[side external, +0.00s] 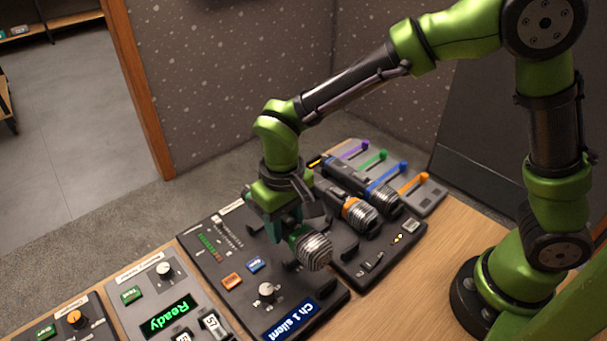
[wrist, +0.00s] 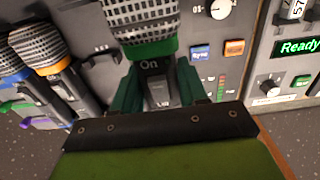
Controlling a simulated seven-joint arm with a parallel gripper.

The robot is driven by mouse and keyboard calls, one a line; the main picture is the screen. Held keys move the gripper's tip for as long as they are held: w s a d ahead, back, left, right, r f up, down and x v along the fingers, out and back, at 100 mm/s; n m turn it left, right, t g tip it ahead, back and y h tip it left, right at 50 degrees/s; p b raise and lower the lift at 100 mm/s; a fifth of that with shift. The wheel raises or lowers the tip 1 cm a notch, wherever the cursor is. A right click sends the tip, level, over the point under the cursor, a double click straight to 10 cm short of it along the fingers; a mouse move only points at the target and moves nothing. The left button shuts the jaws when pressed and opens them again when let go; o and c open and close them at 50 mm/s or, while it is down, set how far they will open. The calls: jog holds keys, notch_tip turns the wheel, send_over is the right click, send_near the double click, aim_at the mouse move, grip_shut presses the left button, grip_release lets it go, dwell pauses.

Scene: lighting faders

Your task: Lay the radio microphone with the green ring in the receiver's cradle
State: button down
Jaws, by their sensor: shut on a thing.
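The radio microphone with the green ring (side external: 314,250) has a silver mesh head and a dark body. My gripper (side external: 284,222) is shut on its body just behind the ring, over the receiver (side external: 228,268). In the wrist view the mesh head (wrist: 141,18) points away from my gripper (wrist: 157,88), with "On" on the body between the fingers. The receiver has a blue "Ch 1 silent" display (side external: 291,319). Its cradle is mostly hidden by the microphone and gripper; I cannot tell whether the microphone touches it.
Microphones with an orange ring (side external: 359,214) and a blue ring (side external: 387,202) lie side by side to the right. Behind them is a panel of coloured faders (side external: 431,197). A unit showing "Ready" (side external: 168,316) stands to the left. Bare table (side external: 400,290) lies towards my base.

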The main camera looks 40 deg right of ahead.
aim_at(287, 255)
jog(key=shift+f, duration=2.55)
jog(key=shift+f, duration=0.55)
jog(key=c, duration=0.5)
grip_release()
jog(key=shift+c, duration=0.5)
jog(key=c, duration=0.3)
